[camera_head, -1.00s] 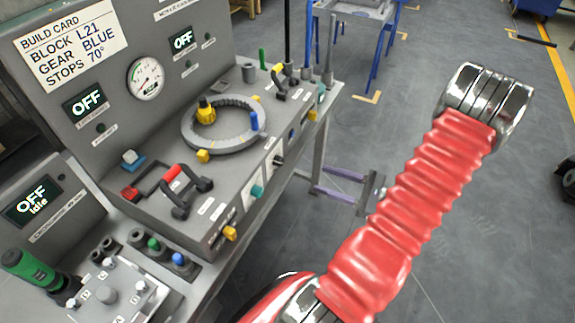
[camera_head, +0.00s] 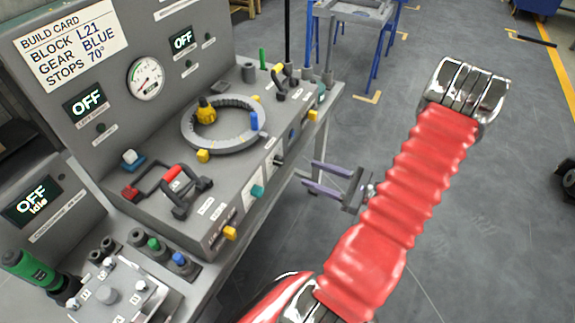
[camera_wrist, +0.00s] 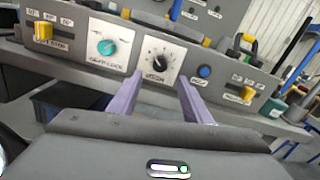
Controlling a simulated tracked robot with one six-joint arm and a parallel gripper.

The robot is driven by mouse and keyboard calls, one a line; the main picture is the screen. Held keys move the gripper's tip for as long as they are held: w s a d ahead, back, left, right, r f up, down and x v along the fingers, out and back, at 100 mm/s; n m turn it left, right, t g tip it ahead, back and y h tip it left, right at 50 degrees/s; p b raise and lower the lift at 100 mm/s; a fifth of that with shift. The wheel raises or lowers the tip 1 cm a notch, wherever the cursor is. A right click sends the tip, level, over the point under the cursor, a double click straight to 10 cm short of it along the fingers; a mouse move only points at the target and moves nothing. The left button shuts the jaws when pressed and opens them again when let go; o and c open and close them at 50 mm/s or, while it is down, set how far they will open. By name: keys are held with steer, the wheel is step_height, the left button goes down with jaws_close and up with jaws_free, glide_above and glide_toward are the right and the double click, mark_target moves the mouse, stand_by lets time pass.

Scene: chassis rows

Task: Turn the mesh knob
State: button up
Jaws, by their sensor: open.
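The mesh knob (camera_wrist: 157,58) is a small black knob on a white dial plate on the bench's front panel. Its label is blurred, but seems to read MESH. In the head view the black knob (camera_head: 279,161) is on the sloping front face. My gripper (camera_wrist: 160,77) is open and empty, its two purple fingers pointing at the panel on either side of the black knob in the picture, short of it. In the head view my gripper (camera_head: 311,175) is apart from the panel, to the right of the knob.
A teal knob (camera_wrist: 107,47) is left of the black knob and a blue button (camera_wrist: 204,71) right of it. Yellow levers (camera_wrist: 43,31) sit at both panel ends. A ring fixture (camera_head: 188,135) and a red-handled part (camera_head: 172,174) are on top. Displays read OFF.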

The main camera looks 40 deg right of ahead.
mark_target(283, 163)
steer(key=shift+x, duration=4.55)
steer(key=c, duration=1.1)
